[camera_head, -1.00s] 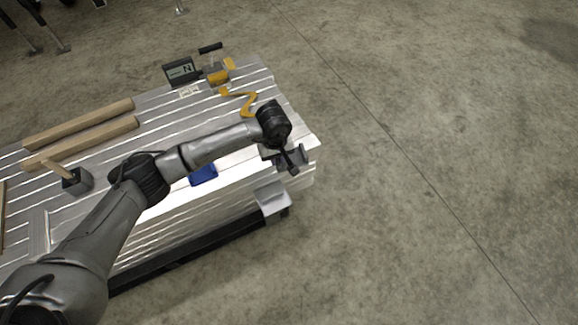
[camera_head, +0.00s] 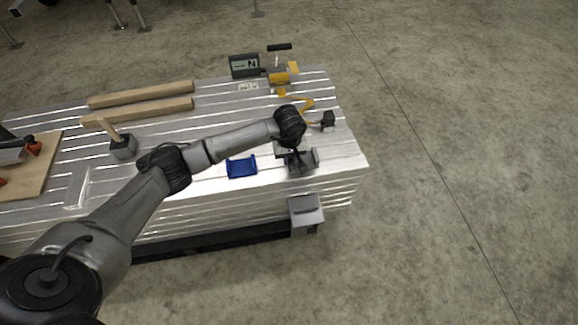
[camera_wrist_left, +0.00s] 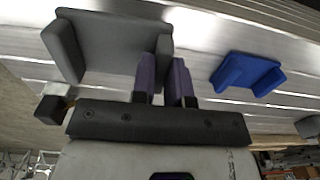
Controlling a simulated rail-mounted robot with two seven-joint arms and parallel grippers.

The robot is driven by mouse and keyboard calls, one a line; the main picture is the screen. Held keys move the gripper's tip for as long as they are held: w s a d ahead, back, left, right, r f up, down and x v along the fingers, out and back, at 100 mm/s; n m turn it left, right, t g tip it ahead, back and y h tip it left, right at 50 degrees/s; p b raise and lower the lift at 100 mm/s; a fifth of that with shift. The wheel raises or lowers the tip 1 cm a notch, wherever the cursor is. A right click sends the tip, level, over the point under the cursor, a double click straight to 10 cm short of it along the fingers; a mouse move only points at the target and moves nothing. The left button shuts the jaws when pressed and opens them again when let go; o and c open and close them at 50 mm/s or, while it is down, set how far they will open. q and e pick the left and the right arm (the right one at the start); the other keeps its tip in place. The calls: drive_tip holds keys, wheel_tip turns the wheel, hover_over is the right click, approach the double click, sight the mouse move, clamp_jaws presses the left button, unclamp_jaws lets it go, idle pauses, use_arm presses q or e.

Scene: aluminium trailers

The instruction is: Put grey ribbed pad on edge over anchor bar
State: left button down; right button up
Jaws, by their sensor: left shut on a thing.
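My left gripper (camera_head: 302,166) is above the stack near its front right corner. Its two purple fingers (camera_wrist_left: 166,82) are shut on one raised side of a grey U-shaped pad (camera_wrist_left: 112,38). In the head view the grey pad (camera_head: 315,158) shows only in part beside the dark fingers, over the silver top. I cannot make out its ribs, nor whether it touches the stack. I cannot pick out the anchor bar for certain. A grey block (camera_head: 306,205) juts from the front side below the gripper. My right gripper is not in view.
A blue U-shaped pad (camera_head: 241,167) lies left of the gripper and shows in the wrist view (camera_wrist_left: 246,73). A yellow strap (camera_head: 306,106) and a black block (camera_head: 328,119) lie behind. A mallet (camera_head: 123,146) and wooden beams (camera_head: 140,110) are further left.

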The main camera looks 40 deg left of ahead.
use_arm(q)
drive_tip(key=shift+f+b, duration=1.3)
drive_tip(key=shift+f, duration=0.85)
drive_tip(key=shift+s, duration=0.1)
drive_tip(key=shift+a, duration=0.1)
drive_tip(key=shift+f, duration=0.1)
drive_tip(key=c, duration=1.1)
unclamp_jaws()
wheel_tip(320, 180, up, 12)
drive_tip(key=p, duration=0.6)
drive_tip(key=shift+r, duration=0.2)
